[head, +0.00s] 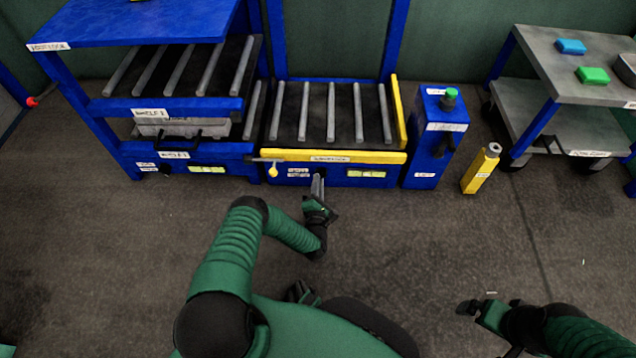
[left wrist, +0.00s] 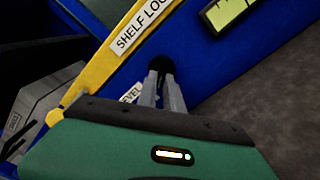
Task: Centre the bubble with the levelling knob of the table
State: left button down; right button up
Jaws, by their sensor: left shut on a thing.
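The table with rollers has a blue front panel (head: 338,182) below a yellow bar. My left gripper (head: 318,180) is at this panel. In the left wrist view its two grey fingers (left wrist: 162,82) are shut on the black levelling knob (left wrist: 160,63), which they partly hide. A yellow-green level vial (left wrist: 230,10) with dark marks is up and right of the knob, cut by the picture edge. The vial also shows small in the head view (head: 366,174). I cannot make out its bubble. My right gripper (head: 482,308) is low at the right, away from the table; its jaw opening is unclear.
A yellow lever (head: 272,171) hangs left of the knob. A blue control box (head: 436,140) with a green button and a yellow post (head: 481,168) stand to the right. A blue rack (head: 190,105) adjoins at left. The floor in front is clear.

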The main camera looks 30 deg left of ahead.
pick_arm(q)
jog(key=shift+s+a+f, duration=0.1)
jog(key=shift+s+f, duration=0.05)
jog(key=shift+f, duration=0.05)
dwell(0.3)
jog(key=c, duration=1.5)
grip_release()
jog(key=shift+f, duration=0.1)
jog(key=shift+c, duration=0.2)
jog(key=shift+o, duration=0.3)
